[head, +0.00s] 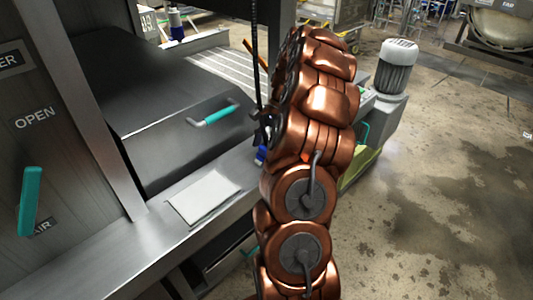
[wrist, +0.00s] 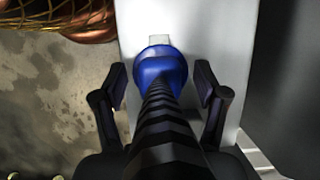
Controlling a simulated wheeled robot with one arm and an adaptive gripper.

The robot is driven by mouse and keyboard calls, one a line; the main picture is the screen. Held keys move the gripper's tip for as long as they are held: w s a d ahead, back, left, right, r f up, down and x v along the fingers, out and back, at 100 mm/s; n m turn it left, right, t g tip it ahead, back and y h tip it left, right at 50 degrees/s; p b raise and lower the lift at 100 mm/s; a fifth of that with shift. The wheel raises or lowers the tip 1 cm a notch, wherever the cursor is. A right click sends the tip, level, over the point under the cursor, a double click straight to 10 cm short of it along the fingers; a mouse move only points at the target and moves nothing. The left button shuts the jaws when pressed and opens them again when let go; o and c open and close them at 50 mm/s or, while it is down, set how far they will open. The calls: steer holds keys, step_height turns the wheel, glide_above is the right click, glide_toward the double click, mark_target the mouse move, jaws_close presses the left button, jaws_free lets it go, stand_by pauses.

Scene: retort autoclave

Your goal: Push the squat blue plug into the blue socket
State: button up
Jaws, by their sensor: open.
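The blue plug (wrist: 160,72) shows in the wrist view as a rounded blue head with a black ribbed sleeve running toward the camera. My gripper (wrist: 160,84) is open, with one dark finger on each side of the plug and a visible gap to each. A pale tab lies just beyond the blue head, over a light grey surface. I cannot make out the blue socket or tell whether the plug sits in it. In the head view, a small blue piece (head: 261,154) shows at the bench edge beside my arm; my arm hides most of that spot.
A metal bench (head: 150,240) carries a pale flat sheet (head: 204,197). Behind it is a dark metal housing (head: 175,120) with a teal handle (head: 214,112). A grey motor (head: 397,68) stands beyond my arm. The concrete floor on the right is open.

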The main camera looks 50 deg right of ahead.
mark_target(264, 146)
steer(key=c, duration=1.2)
steer(key=shift+o, duration=0.2)
steer(key=shift+r+b, duration=0.4)
steer(key=shift+r, duration=1.15)
steer(key=shift+s+r, duration=0.15)
steer(key=shift+r, duration=0.1)
steer(key=s+d+r+b, duration=0.1)
steer(key=s+b, duration=0.2)
steer(key=s, duration=1.2)
steer(key=shift+s+d+r, duration=0.2)
steer(key=shift+s+d, duration=0.1)
steer(key=shift+d, duration=0.1)
